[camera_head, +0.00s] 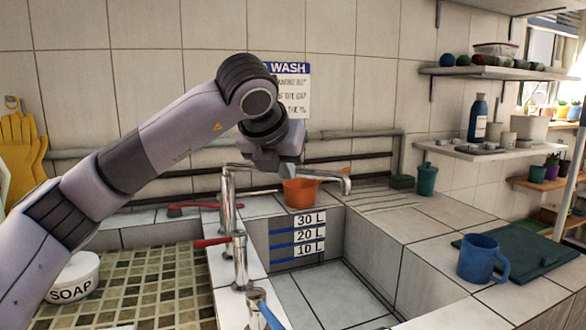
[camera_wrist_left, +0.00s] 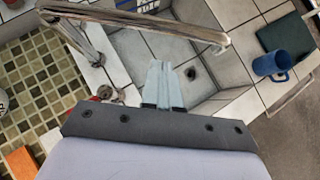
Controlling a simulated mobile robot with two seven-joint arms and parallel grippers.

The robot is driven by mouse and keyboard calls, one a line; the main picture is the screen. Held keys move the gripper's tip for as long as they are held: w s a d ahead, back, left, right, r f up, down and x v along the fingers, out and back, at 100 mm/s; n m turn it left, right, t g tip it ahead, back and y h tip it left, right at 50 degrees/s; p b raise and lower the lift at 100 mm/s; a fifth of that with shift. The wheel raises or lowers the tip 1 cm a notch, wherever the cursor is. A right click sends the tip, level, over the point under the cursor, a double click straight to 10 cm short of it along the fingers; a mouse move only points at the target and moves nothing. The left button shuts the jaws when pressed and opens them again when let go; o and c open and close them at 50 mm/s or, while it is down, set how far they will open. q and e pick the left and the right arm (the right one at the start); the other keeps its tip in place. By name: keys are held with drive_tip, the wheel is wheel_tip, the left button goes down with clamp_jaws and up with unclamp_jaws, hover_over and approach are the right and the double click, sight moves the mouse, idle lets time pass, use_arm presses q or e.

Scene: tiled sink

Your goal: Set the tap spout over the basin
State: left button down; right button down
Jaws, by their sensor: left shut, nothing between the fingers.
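The metal tap spout (camera_head: 320,173) reaches right from its upright post (camera_head: 228,200), with its end turned down. In the head view it passes above the back of the tiled basin (camera_head: 310,285); I cannot tell whether its end is over the basin or the back ledge. In the left wrist view the spout (camera_wrist_left: 150,24) crosses the top, with the basin floor (camera_wrist_left: 198,72) beyond. My left gripper (camera_head: 287,171) is shut and empty close beside the spout's middle; its fingertips (camera_wrist_left: 160,64) show near it, contact unclear. My right gripper is out of view.
A red lever (camera_head: 212,242) and a blue lever (camera_head: 270,315) sit left of the basin. An orange pot (camera_head: 300,193) stands behind the spout. A blue mug (camera_head: 482,258) and a green board (camera_head: 515,253) are on the right counter. A soap dish (camera_head: 75,278) is at left.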

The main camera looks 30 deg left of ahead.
sight(299, 169)
use_arm(q)
drive_tip(key=shift+w+a+f+p, duration=0.1)
drive_tip(key=shift+w+a+f, duration=0.1)
drive_tip(key=shift+w, duration=0.55)
drive_tip(key=shift+w+a+f+p, duration=0.1)
drive_tip(key=shift+w+f, duration=0.15)
drive_tip(key=shift+w, duration=0.45)
drive_tip(key=shift+w+a+f+p, duration=0.1)
drive_tip(key=shift+w+f, duration=0.1)
drive_tip(key=shift+w, duration=0.55)
drive_tip(key=shift+w+d+r+n+y+p, duration=0.1)
drive_tip(key=shift+w+n+y+p, duration=0.35)
drive_tip(key=shift+w, duration=0.2)
drive_tip(key=shift+w+n, duration=0.35)
drive_tip(key=shift+w, duration=0.15)
